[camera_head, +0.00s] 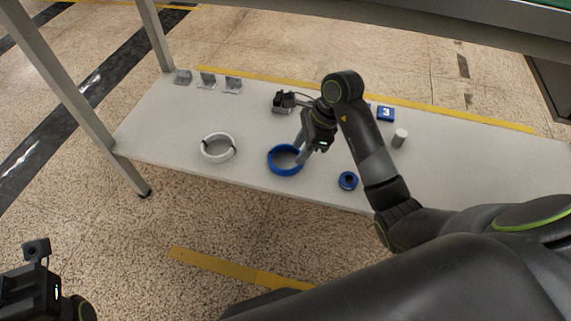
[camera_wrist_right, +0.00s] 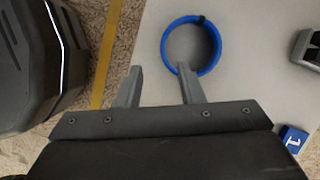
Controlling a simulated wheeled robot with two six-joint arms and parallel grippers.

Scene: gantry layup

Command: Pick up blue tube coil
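The blue tube coil (camera_head: 271,167) lies flat on the grey shelf, near its front edge. It is a ring with a dark band, and it also shows in the right wrist view (camera_wrist_right: 168,66). My right gripper (camera_head: 301,157) is open over the coil's right side. In the right wrist view the gripper's (camera_wrist_right: 158,72) two fingers are apart with nothing held between them, and one fingertip overlaps the coil's near rim. I cannot tell whether it touches.
On the shelf (camera_head: 165,125), a white coil (camera_head: 203,150) lies left of the blue one. A small blue round part (camera_head: 348,181), a grey cylinder (camera_head: 399,138) and a blue block marked 3 (camera_head: 386,114) are to the right. Small grey brackets (camera_head: 207,80) stand at the back left.

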